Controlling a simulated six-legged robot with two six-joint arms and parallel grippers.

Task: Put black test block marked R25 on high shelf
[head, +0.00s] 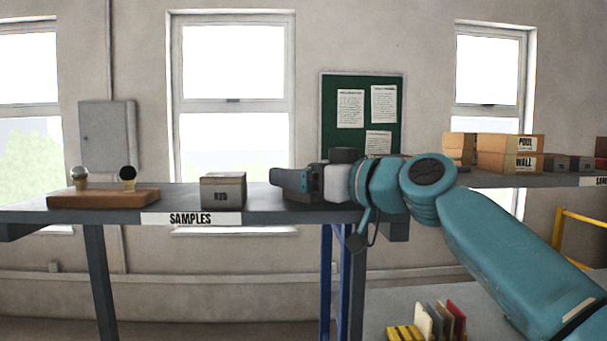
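A dark grey block with a paler top (223,191) sits upright on the high shelf (120,216) labelled SAMPLES. The black mark on its front is too small to read surely; it may be R25. My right gripper (280,182) is at shelf height to the right of this block, pointing left toward it, with a clear gap between. I see the fingers from the side, so whether they are open or shut cannot be told. Nothing clearly shows between them. My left gripper is not in view.
A wooden board (75,198) with two small upright round-headed pieces stands on the shelf's left. Below, a yellow rack (404,333) holds coloured tiles. Blue posts (326,280) stand under the shelf.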

